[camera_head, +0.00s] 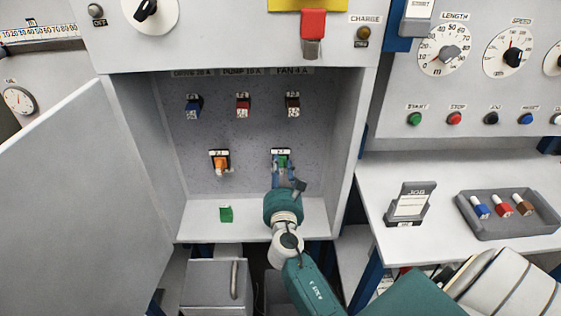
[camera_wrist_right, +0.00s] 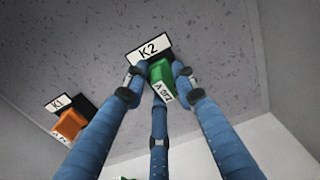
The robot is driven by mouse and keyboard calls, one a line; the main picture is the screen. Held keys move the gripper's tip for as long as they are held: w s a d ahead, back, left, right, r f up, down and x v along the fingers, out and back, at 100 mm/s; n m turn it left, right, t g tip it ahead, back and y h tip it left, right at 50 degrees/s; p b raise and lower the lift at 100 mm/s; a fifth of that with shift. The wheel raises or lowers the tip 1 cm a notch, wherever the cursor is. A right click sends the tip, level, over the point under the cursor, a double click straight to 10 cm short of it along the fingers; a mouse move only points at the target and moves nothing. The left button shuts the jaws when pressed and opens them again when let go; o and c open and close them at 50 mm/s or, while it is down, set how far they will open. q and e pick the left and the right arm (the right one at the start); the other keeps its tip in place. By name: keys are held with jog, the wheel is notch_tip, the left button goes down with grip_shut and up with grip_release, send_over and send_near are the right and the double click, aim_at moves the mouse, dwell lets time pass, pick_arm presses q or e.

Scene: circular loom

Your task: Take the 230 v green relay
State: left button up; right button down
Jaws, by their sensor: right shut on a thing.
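A green relay (camera_wrist_right: 160,75) sits in the socket marked K2 on the cabinet's back wall; it also shows in the head view (camera_head: 283,161). Its small white label is partly visible, and I cannot read its voltage. My right gripper (camera_head: 284,178) reaches into the cabinet, its blue fingers closed around the green relay, as the right wrist view shows (camera_wrist_right: 160,82). A second green block (camera_head: 226,214) lies on the cabinet floor to the left of my right arm. Its markings are too small to read. My left gripper is not in view.
An orange relay (camera_head: 221,163) sits in socket K1, left of K2. Blue, red and brown plugs (camera_head: 242,106) sit in a row above. The open cabinet door (camera_head: 80,190) stands at the left. A grey tray (camera_head: 480,230) with several coloured pieces is on the right shelf.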

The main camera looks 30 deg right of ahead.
aim_at(283, 170)
jog(key=shift+s+f, duration=0.1)
jog(key=shift+s, duration=0.1)
jog(key=shift+s+a+f, duration=0.15)
jog(key=shift+s+f, duration=0.05)
jog(key=shift+f, duration=0.05)
jog(key=shift+v, duration=2.3)
jog(key=shift+s+r, duration=0.25)
jog(key=shift+a, duration=0.1)
jog(key=shift+w+r, duration=0.1)
